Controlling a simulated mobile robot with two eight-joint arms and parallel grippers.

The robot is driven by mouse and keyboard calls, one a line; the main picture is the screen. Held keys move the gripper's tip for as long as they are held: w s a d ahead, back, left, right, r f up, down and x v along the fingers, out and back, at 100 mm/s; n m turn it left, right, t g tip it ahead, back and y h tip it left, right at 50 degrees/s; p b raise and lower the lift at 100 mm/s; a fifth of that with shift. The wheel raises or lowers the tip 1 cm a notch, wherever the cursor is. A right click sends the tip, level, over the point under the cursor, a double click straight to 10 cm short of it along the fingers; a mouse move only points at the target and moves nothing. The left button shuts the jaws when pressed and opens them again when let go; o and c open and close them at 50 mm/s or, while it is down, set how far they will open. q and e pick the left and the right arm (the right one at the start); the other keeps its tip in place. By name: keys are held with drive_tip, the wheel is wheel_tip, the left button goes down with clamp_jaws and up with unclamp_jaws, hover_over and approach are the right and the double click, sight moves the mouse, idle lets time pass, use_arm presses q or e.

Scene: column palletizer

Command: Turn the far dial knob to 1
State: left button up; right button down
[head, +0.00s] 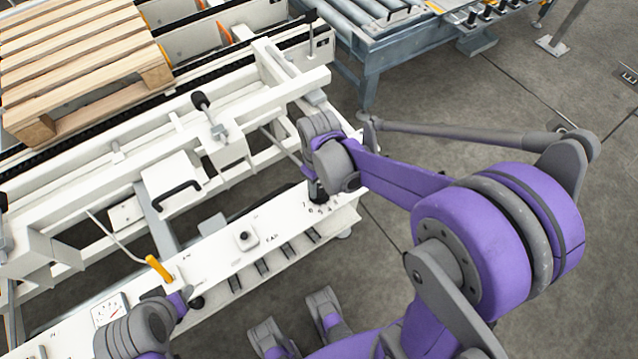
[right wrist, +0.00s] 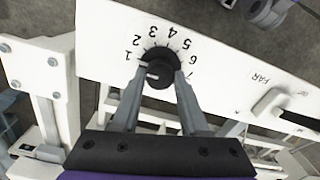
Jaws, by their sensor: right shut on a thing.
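The far dial knob (right wrist: 159,70) is black and round, on a white panel (right wrist: 105,35) with printed numbers 1 to 7 around it. A small white mark shows on the knob's left side, toward the 1 side; its exact reading is hard to tell. My right gripper (right wrist: 157,82) is shut on the knob, one finger on each side. In the head view my right gripper (head: 318,183) reaches down to the panel's right end and hides most of the knob. My left gripper (head: 184,301) is low at the left by the panel; its fingers are too hidden to read.
A "FAR" label and a white switch (right wrist: 272,101) lie right of the dial in the wrist view. In the head view a yellow-handled lever (head: 158,268) and a gauge (head: 109,311) are at the panel's left. A wooden pallet (head: 80,55) sits behind on the conveyor.

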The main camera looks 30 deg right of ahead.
sight(319, 188)
drive_tip(key=shift+c, duration=2.1)
unclamp_jaws()
wheel_tip(319, 188, up, 11)
drive_tip(key=p, duration=0.2)
drive_tip(key=shift+f, duration=0.1)
drive_tip(key=s+a+r+m+t+p, duration=0.3)
drive_tip(key=s+r+t+p, duration=0.2)
drive_tip(key=s, duration=0.4)
drive_tip(key=shift+s+a+r+m+p, duration=0.15)
drive_tip(key=shift+r+m+p, duration=0.15)
drive_tip(key=shift+r+p, duration=0.65)
